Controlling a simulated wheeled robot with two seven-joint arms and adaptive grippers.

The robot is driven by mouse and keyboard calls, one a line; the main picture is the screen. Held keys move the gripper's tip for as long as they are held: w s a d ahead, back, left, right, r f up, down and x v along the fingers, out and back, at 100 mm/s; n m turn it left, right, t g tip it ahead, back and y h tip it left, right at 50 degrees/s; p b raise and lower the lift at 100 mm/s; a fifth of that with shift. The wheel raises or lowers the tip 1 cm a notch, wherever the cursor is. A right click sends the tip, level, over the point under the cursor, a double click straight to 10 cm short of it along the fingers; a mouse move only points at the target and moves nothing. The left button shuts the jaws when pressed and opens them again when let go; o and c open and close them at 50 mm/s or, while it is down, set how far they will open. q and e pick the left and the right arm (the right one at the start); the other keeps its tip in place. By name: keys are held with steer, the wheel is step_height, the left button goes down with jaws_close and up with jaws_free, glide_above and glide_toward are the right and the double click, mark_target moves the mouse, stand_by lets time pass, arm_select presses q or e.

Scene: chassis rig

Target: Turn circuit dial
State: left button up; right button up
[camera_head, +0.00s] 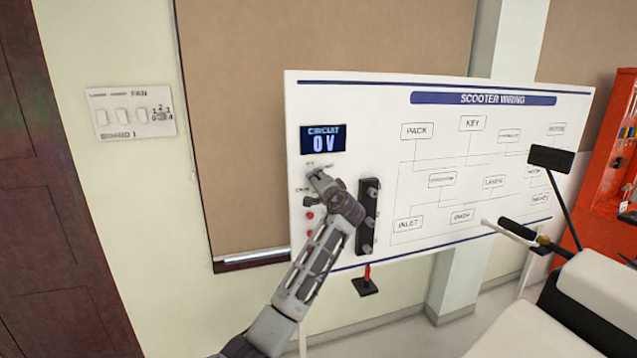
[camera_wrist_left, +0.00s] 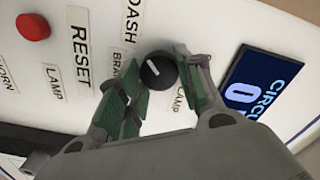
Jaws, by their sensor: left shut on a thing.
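The circuit dial is a round black knob with a white pointer line, on the white scooter wiring board (camera_head: 400,95). In the left wrist view the dial (camera_wrist_left: 157,70) sits between the green-padded fingertips of my left gripper (camera_wrist_left: 158,78), which is shut on it. In the head view my left gripper (camera_head: 318,182) reaches the board just below the display and covers the dial. The blue display (camera_head: 323,139) reads "CIRCUIT 0 V"; part of it shows in the left wrist view (camera_wrist_left: 258,90). Labels around the dial include "DASH" and "LAMP". My right gripper is out of view.
A red button (camera_wrist_left: 33,27) marked "RESET" is near the dial. A black strip with knobs (camera_head: 368,215) is right of my left arm. A wall switch panel (camera_head: 131,112) is at left. A scooter (camera_head: 590,290) stands at lower right, before a red cabinet (camera_head: 605,160).

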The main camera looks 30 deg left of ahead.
arm_select(q)
steer(key=o, duration=1)
steer(key=shift+o, duration=0.2)
steer(key=shift+d, duration=0.15)
steer(key=v, duration=1.2)
steer(key=shift+w, duration=0.1)
